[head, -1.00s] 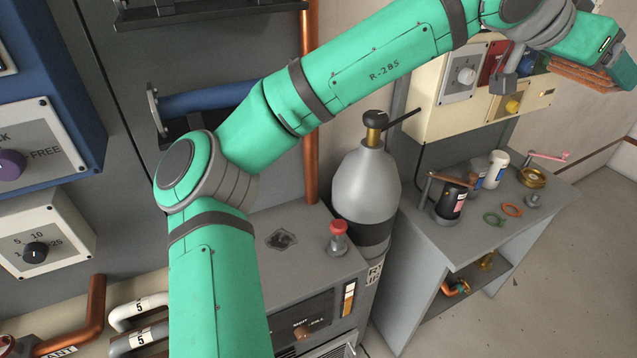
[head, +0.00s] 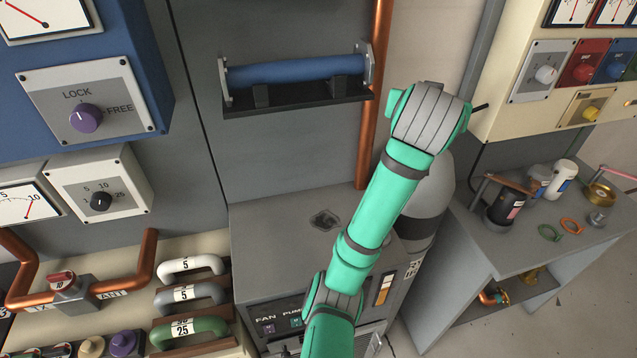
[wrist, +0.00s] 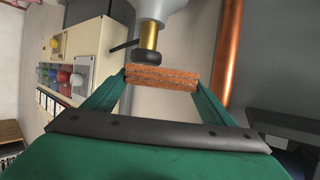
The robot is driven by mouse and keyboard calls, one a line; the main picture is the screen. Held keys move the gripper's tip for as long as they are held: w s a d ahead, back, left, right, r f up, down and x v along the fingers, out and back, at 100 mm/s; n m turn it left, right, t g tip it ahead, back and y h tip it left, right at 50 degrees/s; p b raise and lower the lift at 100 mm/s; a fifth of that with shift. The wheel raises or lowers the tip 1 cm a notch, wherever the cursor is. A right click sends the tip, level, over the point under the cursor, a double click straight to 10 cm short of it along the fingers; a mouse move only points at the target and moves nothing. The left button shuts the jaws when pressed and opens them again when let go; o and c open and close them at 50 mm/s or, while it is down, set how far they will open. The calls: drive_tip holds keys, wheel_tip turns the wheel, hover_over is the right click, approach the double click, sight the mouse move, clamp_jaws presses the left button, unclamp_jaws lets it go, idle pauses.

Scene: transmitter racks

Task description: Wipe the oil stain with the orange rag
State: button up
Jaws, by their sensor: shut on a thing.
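The oil stain is a dark irregular patch (head: 325,220) on the flat grey top of the low cabinet in the head view. My gripper (wrist: 162,79) is shut on the orange rag (wrist: 162,76), which shows as a folded, layered orange-brown block between the two green fingers in the wrist view. In the head view my arm stands in front of the grey bottle, just right of the stain, and the gripper and rag do not show there. The rag is apart from the stain.
A grey gas bottle (head: 432,190) with a brass neck stands right of the stain; its neck and black valve (wrist: 147,57) lie close past the rag in the wrist view. A side table (head: 500,250) holds several small items.

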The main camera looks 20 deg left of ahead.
sight(329, 237)
drive_tip(key=shift+s+a+f+n+g+y, duration=0.2)
drive_tip(key=shift+s+a+f+n+y, duration=0.95)
drive_tip(key=shift+a+f, duration=2.85)
drive_tip(key=shift+s+a+f+n+g+y, duration=0.2)
drive_tip(key=shift+s+a+f+n+y, duration=0.5)
drive_tip(key=shift+s+a+f, duration=3)
drive_tip(key=shift+w+a+f+n+g+y, duration=0.2)
drive_tip(key=shift+w+a+f+n+y, duration=1.35)
drive_tip(key=shift+f, duration=4.8)
drive_tip(key=shift+s+a+f+m+h, duration=0.3)
drive_tip(key=shift+s+f+m, duration=0.1)
drive_tip(key=shift+f, duration=0.2)
drive_tip(key=shift+s+a+f+m+h, duration=0.2)
drive_tip(key=shift+s+a+f+m, duration=0.15)
drive_tip(key=shift+f, duration=0.25)
drive_tip(key=shift+s+d+r, duration=0.1)
drive_tip(key=shift+s+d, duration=0.65)
drive_tip(key=shift+s, duration=0.3)
drive_tip(key=shift+s+d+f, duration=0.1)
drive_tip(key=shift+s+d, duration=0.7)
drive_tip(key=shift+s, duration=0.25)
drive_tip(key=shift+s+d+r, duration=0.1)
drive_tip(key=shift+s+d, duration=0.65)
drive_tip(key=shift+s, duration=0.3)
